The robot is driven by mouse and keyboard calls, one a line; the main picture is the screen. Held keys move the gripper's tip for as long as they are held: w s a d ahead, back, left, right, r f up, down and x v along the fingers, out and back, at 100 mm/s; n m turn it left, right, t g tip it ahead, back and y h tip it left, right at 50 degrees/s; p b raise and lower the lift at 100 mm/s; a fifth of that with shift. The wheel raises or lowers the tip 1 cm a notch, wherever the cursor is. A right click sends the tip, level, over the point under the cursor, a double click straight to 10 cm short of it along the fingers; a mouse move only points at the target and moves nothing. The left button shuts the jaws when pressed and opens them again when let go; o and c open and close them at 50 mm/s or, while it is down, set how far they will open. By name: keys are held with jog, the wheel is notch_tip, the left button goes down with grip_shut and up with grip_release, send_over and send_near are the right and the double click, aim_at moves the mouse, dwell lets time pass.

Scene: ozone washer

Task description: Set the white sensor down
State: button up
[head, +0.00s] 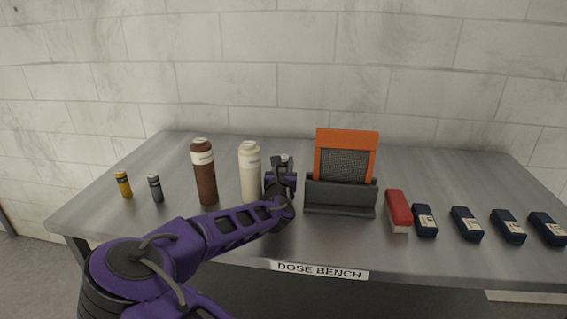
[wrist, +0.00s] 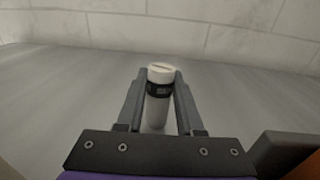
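The white sensor (wrist: 158,112) is a small white cylinder with a dark band below its cap. In the wrist view it stands upright between the two fingers of my gripper (wrist: 160,88), which press close on both its sides. In the head view my gripper (head: 284,170) is over the bench (head: 240,238), between the tall cream bottle and the dark stand. There my gripper hides most of the sensor. I cannot tell whether the sensor's base touches the bench top.
A cream bottle (head: 250,178) and a brown bottle (head: 205,178) stand to the left, with a grey sensor (head: 156,188) and a yellow sensor (head: 123,185) beyond. A dark stand (head: 340,197) holding an orange-framed panel (head: 346,138) is close right. A red block (head: 398,208) and several navy devices (head: 467,223) lie farther right.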

jog(key=o, duration=0.4)
jog(key=shift+r, duration=0.15)
jog(key=s, duration=0.3)
jog(key=s+a, duration=0.1)
jog(key=s, duration=0.6)
jog(key=shift+s+a+p, duration=0.2)
jog(key=shift+s+p, duration=0.1)
jog(key=shift+p, duration=0.1)
jog(key=shift+s, duration=0.7)
